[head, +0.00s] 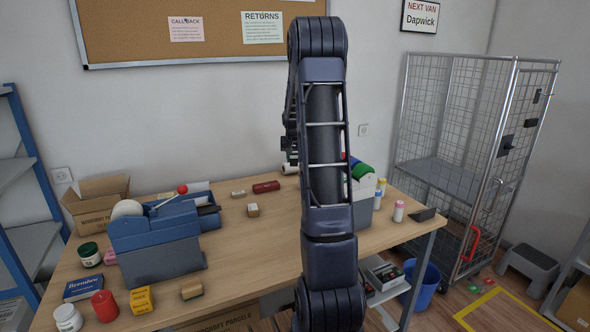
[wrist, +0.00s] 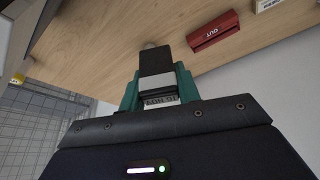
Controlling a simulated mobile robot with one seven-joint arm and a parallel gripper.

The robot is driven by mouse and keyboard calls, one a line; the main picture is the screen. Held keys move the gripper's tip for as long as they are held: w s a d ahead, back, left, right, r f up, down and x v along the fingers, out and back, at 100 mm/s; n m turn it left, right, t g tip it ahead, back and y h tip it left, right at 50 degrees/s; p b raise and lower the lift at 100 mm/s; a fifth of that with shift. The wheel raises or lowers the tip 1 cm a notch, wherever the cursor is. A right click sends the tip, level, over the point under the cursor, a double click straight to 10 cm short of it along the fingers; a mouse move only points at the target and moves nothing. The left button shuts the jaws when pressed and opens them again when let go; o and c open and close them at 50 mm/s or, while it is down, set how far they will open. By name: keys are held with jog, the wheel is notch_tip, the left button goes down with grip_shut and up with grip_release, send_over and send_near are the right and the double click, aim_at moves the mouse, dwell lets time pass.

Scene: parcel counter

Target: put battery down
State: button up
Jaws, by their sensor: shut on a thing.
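In the wrist view my gripper (wrist: 157,82) is shut, its green fingers on either side of a dark block with a pale printed label, which looks like the battery (wrist: 155,64). A paler end shows at the block's far tip. The wooden counter (wrist: 100,35) lies beyond it; I cannot tell whether the battery touches it. In the head view my arm's links hide the gripper and the battery behind them, over the counter (head: 240,250).
A red box (wrist: 213,32) lies near the battery; it also shows in the head view (head: 266,187). A small carton (head: 253,210) lies nearby. A blue dispenser (head: 155,245) stands left. The wire cage (head: 450,130) is right.

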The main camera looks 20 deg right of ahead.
jog(key=shift+d+r, duration=0.3)
jog(key=d+m+g+h, duration=0.2)
jog(key=d+m, duration=0.7)
jog(key=d, duration=1.1)
jog(key=f, duration=1.9)
jog(key=shift+s+a+f, duration=0.15)
jog(key=shift+s+f, duration=0.05)
jog(key=shift+f, duration=0.05)
jog(key=shift+f+g, duration=0.1)
jog(key=shift+g, duration=0.2)
jog(key=o, duration=1)
jog(key=v, duration=1.2)
jog(key=shift+a, duration=0.15)
jog(key=shift+s+a, duration=0.1)
